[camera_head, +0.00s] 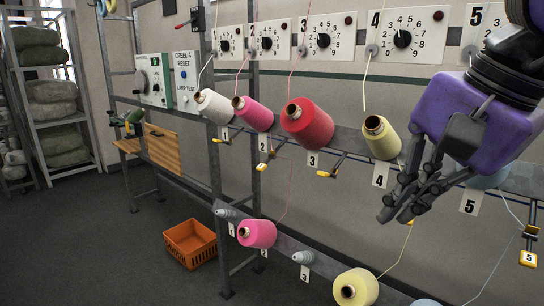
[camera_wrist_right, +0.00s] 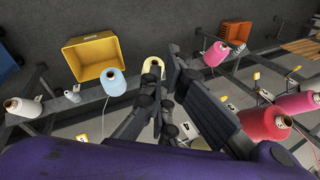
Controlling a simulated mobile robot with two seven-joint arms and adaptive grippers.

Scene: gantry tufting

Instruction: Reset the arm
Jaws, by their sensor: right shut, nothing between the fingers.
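My right arm comes in from the upper right in the head view, with a purple wrist housing. Its dark grey gripper (camera_head: 402,200) points down and left, in front of the creel rack near positions 4 and 5. The gripper is shut and empty. In the right wrist view the gripper (camera_wrist_right: 165,80) shows at the centre, over a pale yellow cone that it partly hides. The yellow cone 4 (camera_head: 381,138) stands just left of the gripper, apart from it. A pale blue cone (camera_head: 487,180) is partly hidden behind my gripper. My left gripper is not in view.
Pink (camera_head: 252,113) and red (camera_head: 307,122) cones sit on the upper rail; pink (camera_head: 257,233) and yellow (camera_head: 355,288) cones sit lower. Numbered dials (camera_head: 403,38) line the panel above. An orange crate (camera_head: 190,243) and a yellow bin (camera_wrist_right: 95,56) stand on the floor. Open floor lies left.

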